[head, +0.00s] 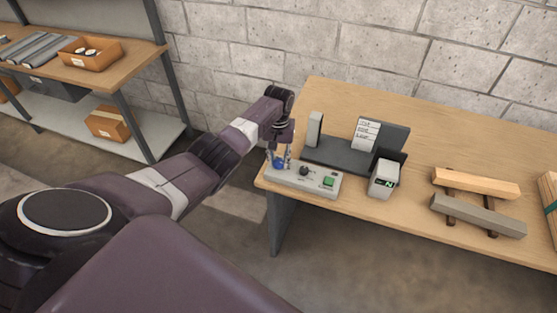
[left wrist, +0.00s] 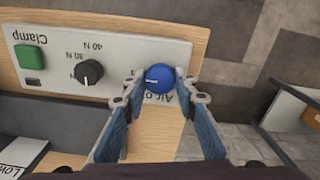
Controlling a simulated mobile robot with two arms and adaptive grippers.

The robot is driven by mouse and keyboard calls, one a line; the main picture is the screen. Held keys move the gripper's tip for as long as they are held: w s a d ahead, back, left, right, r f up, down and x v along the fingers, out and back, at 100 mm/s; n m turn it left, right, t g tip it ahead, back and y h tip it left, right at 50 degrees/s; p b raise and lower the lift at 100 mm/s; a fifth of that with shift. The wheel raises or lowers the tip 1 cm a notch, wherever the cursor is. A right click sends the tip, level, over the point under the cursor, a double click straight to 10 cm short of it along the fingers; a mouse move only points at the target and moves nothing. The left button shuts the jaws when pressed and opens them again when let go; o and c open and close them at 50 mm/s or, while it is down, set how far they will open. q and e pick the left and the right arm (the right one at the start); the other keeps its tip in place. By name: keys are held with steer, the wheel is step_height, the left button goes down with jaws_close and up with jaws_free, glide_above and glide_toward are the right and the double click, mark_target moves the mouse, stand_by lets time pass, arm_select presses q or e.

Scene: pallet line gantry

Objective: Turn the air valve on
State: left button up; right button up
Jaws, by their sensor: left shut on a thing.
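The air valve is a round blue knob (left wrist: 158,79) with a thin white mark. It sits at the end of a light grey control panel (head: 308,182) on the table's front left corner. In the left wrist view a partly hidden label starting "Air" shows upside down beside the knob. My left gripper (head: 279,158) reaches down to the panel. In the left wrist view its two fingers (left wrist: 161,86) are shut on the blue knob, one on each side. In the head view the fingers partly hide the knob (head: 279,163). My right gripper is not in view.
The panel also has a black dial (left wrist: 88,72) with force markings and a green button (left wrist: 30,57) by the word "Clamp". Behind it stands a dark fixture (head: 340,156) with a white card. A small display box (head: 383,179) and wooden bars (head: 475,182) lie to the right.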

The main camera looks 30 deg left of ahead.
mark_target(279, 162)
arm_select(q)
steer(key=o, duration=1.1)
steer(key=shift+o, duration=0.2)
steer(key=shift+r, duration=0.1)
step_height(279, 162, up, 12)
